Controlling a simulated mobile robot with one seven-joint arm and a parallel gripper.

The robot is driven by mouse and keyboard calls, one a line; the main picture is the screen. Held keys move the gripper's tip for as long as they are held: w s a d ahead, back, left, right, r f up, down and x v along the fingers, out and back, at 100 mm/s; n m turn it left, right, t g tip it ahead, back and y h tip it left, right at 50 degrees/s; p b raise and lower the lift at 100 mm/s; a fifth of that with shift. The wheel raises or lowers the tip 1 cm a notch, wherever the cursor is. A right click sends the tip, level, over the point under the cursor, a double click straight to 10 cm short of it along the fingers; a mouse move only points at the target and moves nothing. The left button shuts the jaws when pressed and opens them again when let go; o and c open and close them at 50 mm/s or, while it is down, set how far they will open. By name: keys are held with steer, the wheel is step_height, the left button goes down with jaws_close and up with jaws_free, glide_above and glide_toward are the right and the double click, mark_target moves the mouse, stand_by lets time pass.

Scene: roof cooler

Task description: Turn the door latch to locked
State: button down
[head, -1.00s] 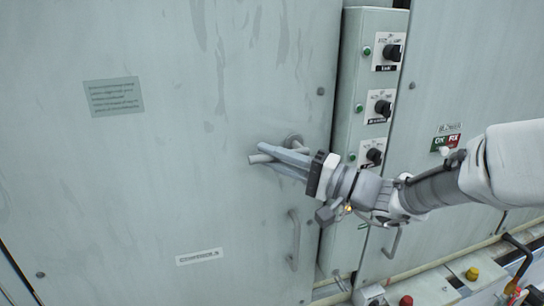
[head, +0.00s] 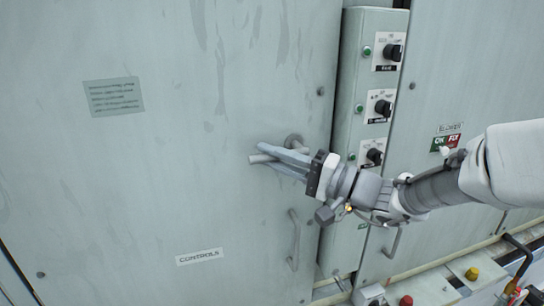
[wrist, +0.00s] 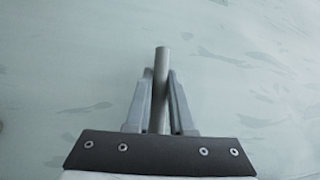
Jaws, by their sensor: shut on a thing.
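The door latch (head: 260,158) is a grey bar handle on a round hub (head: 294,141) on the pale green cabinet door (head: 190,190). In the head view its bar lies roughly level, its free end pointing left. My gripper (head: 283,158) is shut on the latch bar, coming from the right. In the wrist view the bar (wrist: 161,75) stands between the two fingers (wrist: 160,105) and sticks out past their tips. The part of the bar nearest the hub is partly hidden by the fingers in the head view. A CONTROLS label (head: 199,257) is lower on the door.
A fixed pull handle (head: 294,240) is below the latch. A narrow panel with several black rotary switches (head: 383,108) stands right of the door. Red and yellow buttons (head: 472,273) are at the lower right.

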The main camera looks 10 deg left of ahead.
steer(key=shift+f, duration=0.15)
steer(key=f+n+h+b, duration=0.1)
steer(key=b, duration=0.2)
steer(key=shift+g, duration=0.3)
steer(key=f+n+h+b, duration=0.1)
steer(key=b, duration=0.1)
steer(key=d+f+n+h+b, duration=0.1)
steer(key=n+h+b, duration=0.1)
steer(key=b, duration=0.1)
steer(key=w+f+n+h+b, duration=0.1)
steer(key=h+b, duration=0.1)
steer(key=shift+d+f+n+b, duration=0.15)
steer(key=shift+d+n+b, duration=0.05)
steer(key=shift+n+b, duration=0.1)
steer(key=h+b, duration=0.1)
steer(key=d+f+n+t+h, duration=0.1)
steer(key=shift+w+d+n+h+b, duration=0.15)
steer(key=shift+w+n+h+b, duration=0.15)
steer(key=shift+w+h+b, duration=0.1)
steer(key=shift+w+d+f+n+t+h+b, duration=0.15)
steer(key=shift+w+d+n+t+h+b, duration=0.15)
steer(key=shift+d+n+h, duration=0.4)
steer(key=shift+w+d+f+n+t+h+b, duration=0.15)
steer(key=shift+w+d+n+t+h, duration=0.2)
steer(key=shift+h, duration=0.65)
steer(key=shift+d, duration=0.1)
